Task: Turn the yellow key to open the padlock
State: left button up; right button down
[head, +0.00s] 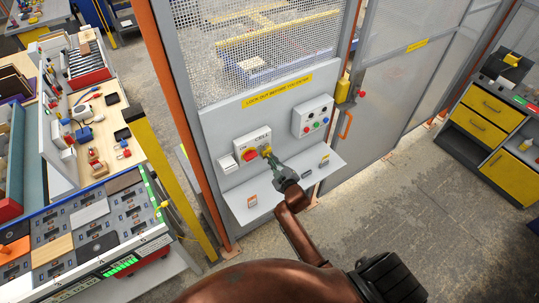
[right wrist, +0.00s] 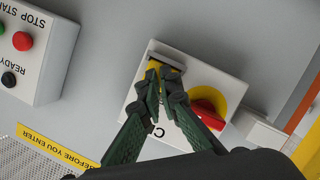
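The yellow key (right wrist: 153,65) is at a dark slot on the white CELL box (head: 238,141), beside the red knob (head: 250,155) on its yellow disc. The key is mostly covered by my right gripper (head: 267,156). In the right wrist view the two fingertips of this gripper (right wrist: 161,76) close in on the key from both sides and appear shut on it. The box (right wrist: 140,110) and the red knob (right wrist: 207,112) also show there. I cannot make out a padlock for sure. My left gripper is not in view.
A grey shelf (head: 285,187) with small items juts out below the box. A button box (head: 313,116) is mounted to the right. A mesh panel (head: 265,50) rises above. A cluttered bench (head: 80,240) stands at left, yellow drawers (head: 490,105) at right.

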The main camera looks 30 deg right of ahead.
jog(key=shift+m, duration=0.5)
jog(key=m+y, duration=0.1)
jog(key=m, duration=0.1)
jog(key=shift+d+m+g+y, duration=0.15)
jog(key=shift+m+g+y, duration=0.15)
jog(key=shift+m+g, duration=0.1)
jog(key=shift+d+r+m+y, duration=0.15)
jog(key=shift+m+y, duration=0.35)
jog(key=shift+m, duration=0.4)
jog(key=c, duration=2.6)
grip_release()
jog(key=o, duration=0.5)
